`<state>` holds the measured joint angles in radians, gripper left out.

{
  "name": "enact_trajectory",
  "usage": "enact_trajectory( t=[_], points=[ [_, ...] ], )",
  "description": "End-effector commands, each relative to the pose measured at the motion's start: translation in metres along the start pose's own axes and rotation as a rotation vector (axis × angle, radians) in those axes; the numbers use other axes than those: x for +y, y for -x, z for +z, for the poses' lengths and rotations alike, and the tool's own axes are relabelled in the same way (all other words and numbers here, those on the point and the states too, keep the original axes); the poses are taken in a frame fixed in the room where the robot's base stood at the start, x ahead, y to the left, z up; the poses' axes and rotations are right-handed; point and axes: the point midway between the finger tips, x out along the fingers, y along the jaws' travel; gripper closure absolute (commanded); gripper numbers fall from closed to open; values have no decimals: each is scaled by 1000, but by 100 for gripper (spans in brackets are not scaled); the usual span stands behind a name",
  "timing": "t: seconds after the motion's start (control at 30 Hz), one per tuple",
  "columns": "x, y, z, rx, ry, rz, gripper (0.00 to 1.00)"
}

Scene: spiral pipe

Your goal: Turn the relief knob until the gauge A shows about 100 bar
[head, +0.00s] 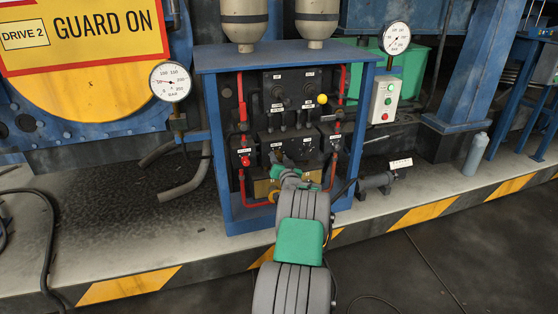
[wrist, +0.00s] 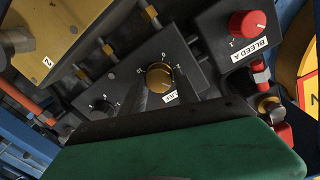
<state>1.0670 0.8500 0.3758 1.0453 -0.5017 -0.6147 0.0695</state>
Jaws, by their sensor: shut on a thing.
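A brass knob (wrist: 160,76) with a number scale around it sits on a dark block in the wrist view; its label is partly hidden, so I cannot read it in full. My gripper (wrist: 166,92) has its grey fingers at this knob, shut on it. A round white gauge (head: 170,82) stands left of the cabinet and another gauge (head: 396,38) stands right. Their needles are too small to read surely, and I see no letter A on either.
A red knob (wrist: 249,24) labelled BLEED A and a smaller dark knob (wrist: 102,107) flank the brass one. The blue cabinet frame (head: 215,150) and red pipes (head: 241,190) surround the panel. A green-button box (head: 385,100) stands right. The floor in front is mostly clear, with cables.

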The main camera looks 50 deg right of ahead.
Motion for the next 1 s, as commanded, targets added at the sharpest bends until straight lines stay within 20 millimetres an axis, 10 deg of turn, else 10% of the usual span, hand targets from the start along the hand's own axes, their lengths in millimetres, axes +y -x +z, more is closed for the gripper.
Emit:
enact_trajectory(
  t=[1.0],
  points=[
    [3, 0, -1, -44, -736, 3, 100]
  ],
)
